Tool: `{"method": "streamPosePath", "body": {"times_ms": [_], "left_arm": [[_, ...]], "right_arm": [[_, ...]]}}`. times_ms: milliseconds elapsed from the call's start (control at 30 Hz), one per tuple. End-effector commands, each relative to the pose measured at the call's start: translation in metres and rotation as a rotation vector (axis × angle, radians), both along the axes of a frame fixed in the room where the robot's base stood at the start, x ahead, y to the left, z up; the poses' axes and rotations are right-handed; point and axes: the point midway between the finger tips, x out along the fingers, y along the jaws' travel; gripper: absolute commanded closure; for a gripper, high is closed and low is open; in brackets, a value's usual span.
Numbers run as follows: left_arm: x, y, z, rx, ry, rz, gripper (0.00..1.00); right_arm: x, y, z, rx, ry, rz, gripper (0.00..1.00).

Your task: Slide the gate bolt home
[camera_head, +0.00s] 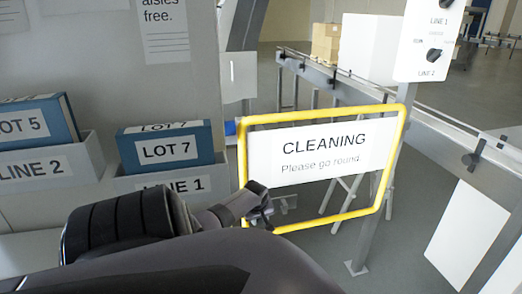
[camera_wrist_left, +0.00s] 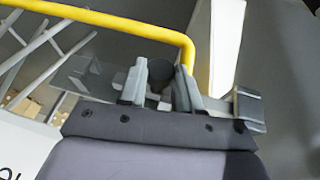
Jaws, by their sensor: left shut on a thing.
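The gate (camera_head: 398,128) has a yellow tube frame and a white sign reading "CLEANING Please go round". My left gripper (camera_head: 262,205) is at the gate's lower left corner. In the left wrist view the gripper (camera_wrist_left: 160,88) has its fingers on either side of a dark round knob (camera_wrist_left: 160,74), which looks like the bolt's handle, and is shut on it. The yellow frame (camera_wrist_left: 188,50) passes close by the fingers. A grey metal plate (camera_head: 286,204) shows just right of the gripper. The fingers and arm hide most of the bolt, so its position cannot be told. My right gripper is out of view.
Blue boxes marked LOT 7 (camera_head: 165,148) and LOT 5 (camera_head: 38,122) stand in grey bins at the left. A metal rail (camera_head: 345,88) runs behind the gate. A white panel with black knobs (camera_head: 425,40) stands at the upper right. Grey floor shows beneath the gate.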

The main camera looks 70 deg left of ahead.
Motion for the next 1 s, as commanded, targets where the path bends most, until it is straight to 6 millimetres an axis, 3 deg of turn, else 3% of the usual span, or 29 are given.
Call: {"method": "streamPosePath", "body": {"times_ms": [100, 133, 200, 600, 1000], "left_arm": [[-0.005, 0.001, -0.002, -0.002, 0.017, 0.004, 1.00], [-0.006, 0.001, -0.002, -0.002, 0.017, 0.004, 0.64], [-0.006, 0.001, -0.002, -0.002, 0.017, 0.005, 0.41], [-0.004, -0.001, 0.003, -0.001, 0.009, 0.003, 0.41], [-0.014, -0.016, 0.046, 0.001, 0.010, 0.002, 0.41]], "right_arm": [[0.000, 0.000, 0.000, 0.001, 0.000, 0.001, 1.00], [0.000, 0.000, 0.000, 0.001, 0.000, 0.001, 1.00], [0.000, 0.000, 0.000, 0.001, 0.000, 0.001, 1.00], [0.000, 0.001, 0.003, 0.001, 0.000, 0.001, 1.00], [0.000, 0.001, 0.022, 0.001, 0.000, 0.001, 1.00]]}}
